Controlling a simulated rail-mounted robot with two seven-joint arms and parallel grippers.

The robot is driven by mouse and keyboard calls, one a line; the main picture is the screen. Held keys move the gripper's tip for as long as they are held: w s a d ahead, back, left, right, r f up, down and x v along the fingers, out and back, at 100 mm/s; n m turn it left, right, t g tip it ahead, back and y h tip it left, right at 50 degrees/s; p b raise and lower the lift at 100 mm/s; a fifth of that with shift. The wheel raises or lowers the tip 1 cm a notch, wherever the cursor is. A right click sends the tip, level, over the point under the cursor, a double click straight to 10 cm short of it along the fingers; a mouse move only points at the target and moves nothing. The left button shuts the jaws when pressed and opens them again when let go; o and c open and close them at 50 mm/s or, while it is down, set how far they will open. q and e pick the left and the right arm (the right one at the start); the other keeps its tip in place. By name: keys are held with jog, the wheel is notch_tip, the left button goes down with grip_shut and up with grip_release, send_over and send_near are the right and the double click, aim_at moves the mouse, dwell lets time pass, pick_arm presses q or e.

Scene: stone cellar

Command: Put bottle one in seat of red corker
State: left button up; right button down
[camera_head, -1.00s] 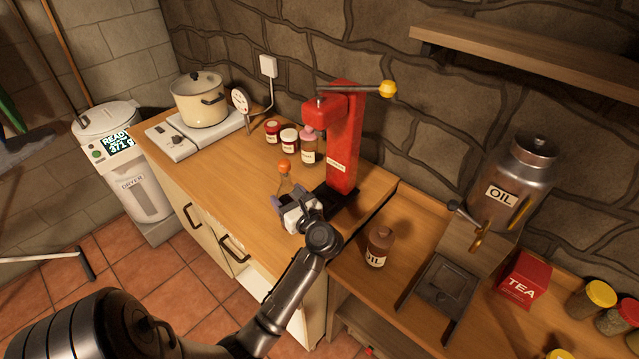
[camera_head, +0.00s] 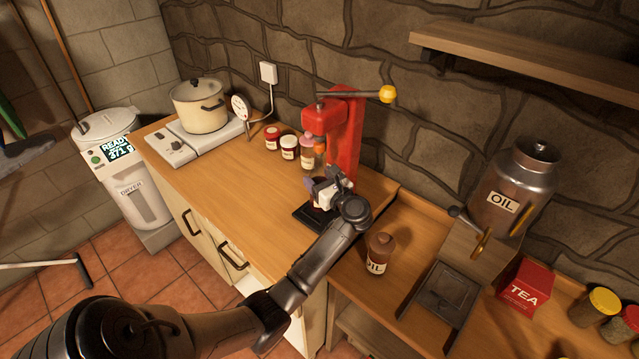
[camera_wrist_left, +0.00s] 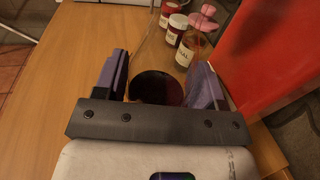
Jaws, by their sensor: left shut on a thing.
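My left gripper (camera_head: 320,190) is shut on a clear glass bottle with an orange top (camera_head: 320,146), in front of the red corker (camera_head: 345,140). The bottle looks upright, above the corker's dark base plate (camera_head: 304,217) and close to its press head. The gripper hides its lower part, so I cannot tell whether it touches the seat. In the left wrist view the bottle's dark contents (camera_wrist_left: 156,88) show between the two fingers, with the red corker (camera_wrist_left: 275,50) to the right. My right gripper is not in view.
Several small jars (camera_head: 289,147) stand behind the corker's left side. A hot plate (camera_head: 185,140) with a cream pot (camera_head: 200,105) is further left. A brown oil bottle (camera_head: 379,255) stands to the right of my arm. The wooden counter (camera_head: 245,190) left of the corker is clear.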

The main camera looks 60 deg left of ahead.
pick_arm(q)
jog(key=shift+f, duration=0.75)
jog(key=shift+s+f, duration=0.1)
jog(key=shift+f, duration=0.1)
jog(key=o, duration=1.3)
jog(key=shift+c, duration=0.2)
jog(key=shift+r, duration=0.1)
jog(key=w+d, duration=0.1)
jog(key=d, duration=1.1)
